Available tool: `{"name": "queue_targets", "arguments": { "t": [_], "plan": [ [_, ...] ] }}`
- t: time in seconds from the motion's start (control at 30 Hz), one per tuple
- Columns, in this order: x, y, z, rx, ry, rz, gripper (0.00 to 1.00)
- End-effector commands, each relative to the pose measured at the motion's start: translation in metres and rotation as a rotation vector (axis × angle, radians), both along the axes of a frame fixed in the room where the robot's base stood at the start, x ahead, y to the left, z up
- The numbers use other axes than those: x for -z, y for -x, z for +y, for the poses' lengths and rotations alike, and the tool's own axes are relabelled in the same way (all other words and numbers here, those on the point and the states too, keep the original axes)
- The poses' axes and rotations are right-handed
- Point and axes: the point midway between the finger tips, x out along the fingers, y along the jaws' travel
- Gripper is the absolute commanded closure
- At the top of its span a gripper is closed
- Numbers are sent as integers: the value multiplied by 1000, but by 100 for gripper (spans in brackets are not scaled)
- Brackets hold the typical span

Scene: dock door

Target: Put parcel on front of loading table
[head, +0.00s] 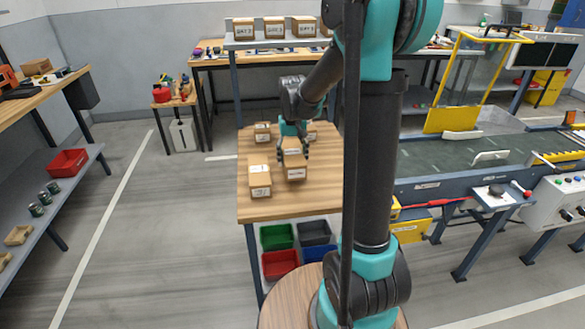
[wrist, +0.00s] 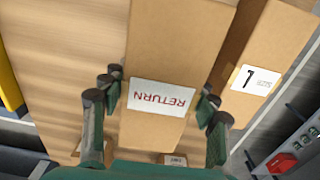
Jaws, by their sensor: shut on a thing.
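A brown parcel (head: 295,164) with a white label is at the middle of the wooden loading table (head: 275,207). My gripper (head: 293,152) reaches down over it with a finger on each side. In the wrist view my gripper (wrist: 158,92) is shut on this parcel (wrist: 180,35), whose label reads RETURN upside down. I cannot tell whether its underside touches the table. A second parcel (head: 260,181) stands close at its left, near the table's front; a parcel labelled 1 (wrist: 258,70) is at the right in the wrist view.
Two more parcels, one at the back left (head: 263,132) and one at the back right (head: 311,131), stand on the table. Coloured bins (head: 277,237) are below it. A conveyor (head: 440,157) is at the right. The table's front strip is bare.

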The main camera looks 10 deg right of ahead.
Motion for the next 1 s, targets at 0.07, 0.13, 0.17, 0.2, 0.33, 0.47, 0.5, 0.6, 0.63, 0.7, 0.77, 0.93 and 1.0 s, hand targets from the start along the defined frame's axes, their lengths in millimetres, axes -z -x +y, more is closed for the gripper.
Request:
{"name": "queue_targets", "arguments": {
  "t": [0.07, 0.13, 0.17, 0.2, 0.33, 0.47, 0.5, 0.6, 0.63, 0.7, 0.77, 0.93, 1.0],
  "plan": [
    [4, 0, 0, 0, 0, 0, 80],
    [12, 0, 0, 0, 0, 0, 80],
    [16, 0, 0, 0, 0, 0, 80],
    [23, 0, 0, 0, 0, 0, 80],
    [37, 0, 0, 0, 0, 0, 80],
    [41, 0, 0, 0, 0, 0, 80],
    [41, 0, 0, 0, 0, 0, 80],
    [41, 0, 0, 0, 0, 0, 80],
    [41, 0, 0, 0, 0, 0, 80],
    [42, 0, 0, 0, 0, 0, 80],
    [43, 0, 0, 0, 0, 0, 80],
    [43, 0, 0, 0, 0, 0, 20],
    [43, 0, 0, 0, 0, 0, 20]
  ]
}}
